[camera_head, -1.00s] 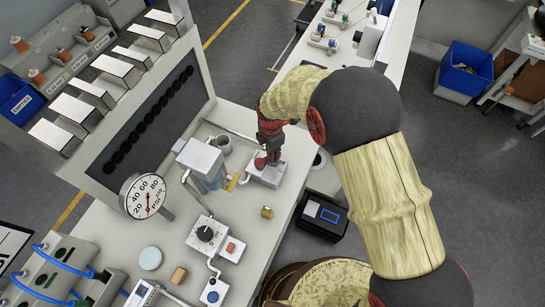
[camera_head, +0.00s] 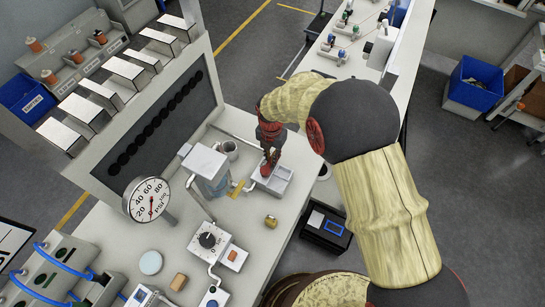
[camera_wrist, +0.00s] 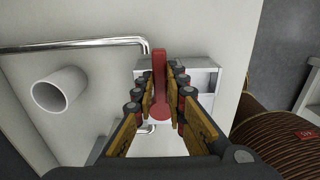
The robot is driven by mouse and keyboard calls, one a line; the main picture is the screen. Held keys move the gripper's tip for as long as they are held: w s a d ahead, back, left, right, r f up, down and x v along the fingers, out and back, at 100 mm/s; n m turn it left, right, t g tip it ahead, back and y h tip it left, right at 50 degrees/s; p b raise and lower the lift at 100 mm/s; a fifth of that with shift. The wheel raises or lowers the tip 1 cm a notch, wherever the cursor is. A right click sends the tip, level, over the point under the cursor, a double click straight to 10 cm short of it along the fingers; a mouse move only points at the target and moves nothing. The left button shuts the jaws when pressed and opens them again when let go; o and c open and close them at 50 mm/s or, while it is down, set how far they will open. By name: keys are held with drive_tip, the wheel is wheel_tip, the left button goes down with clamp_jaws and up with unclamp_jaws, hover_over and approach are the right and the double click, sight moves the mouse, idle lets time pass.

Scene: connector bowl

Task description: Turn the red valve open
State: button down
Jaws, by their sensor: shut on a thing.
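The red valve (camera_wrist: 159,75) has a long red handle with a round hub, seen in the wrist view over a white box (camera_wrist: 205,78). My gripper (camera_wrist: 160,92) has its fingers on both sides of the handle and is shut on it. In the head view my gripper (camera_head: 269,150) points down at the white valve box (camera_head: 281,186) on the bench. The red valve there (camera_head: 266,169) is partly hidden by my gripper.
A brass fitting (camera_head: 271,221) and a dial box (camera_head: 212,238) lie nearer. A round gauge (camera_head: 151,201) stands left.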

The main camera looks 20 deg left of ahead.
drive_tip(key=shift+w, duration=0.1)
idle(0.3)
drive_tip(key=c, duration=1.8)
unclamp_jaws()
wheel_tip(320, 180, up, 12)
